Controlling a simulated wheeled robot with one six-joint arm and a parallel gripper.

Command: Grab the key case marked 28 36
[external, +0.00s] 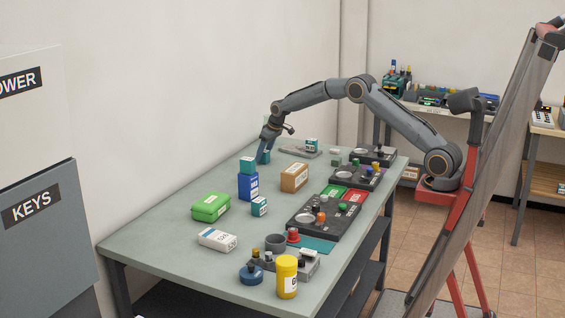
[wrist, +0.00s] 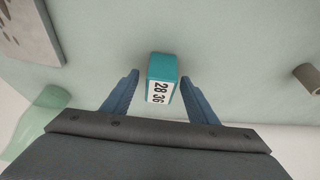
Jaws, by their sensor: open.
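The key case marked 28 36 is a small teal box (wrist: 161,72) with a white label, standing on the table in the wrist view. The label reads 28 36, turned sideways. My gripper (wrist: 160,88) is open, with one blue finger on each side of the case's near part. A gap shows between each finger and the case, so it is not gripped. In the external view my gripper (external: 263,157) is low over the far left part of the table, at a teal box (external: 267,156) partly hidden by the fingers.
On the table (external: 160,239) stand a teal box on a blue box (external: 248,187), a tan box (external: 294,178), a green case (external: 210,207) and another teal box (external: 259,206). A grey plate (external: 297,151) lies beyond my gripper. Dark control panels (external: 318,228) line the right side.

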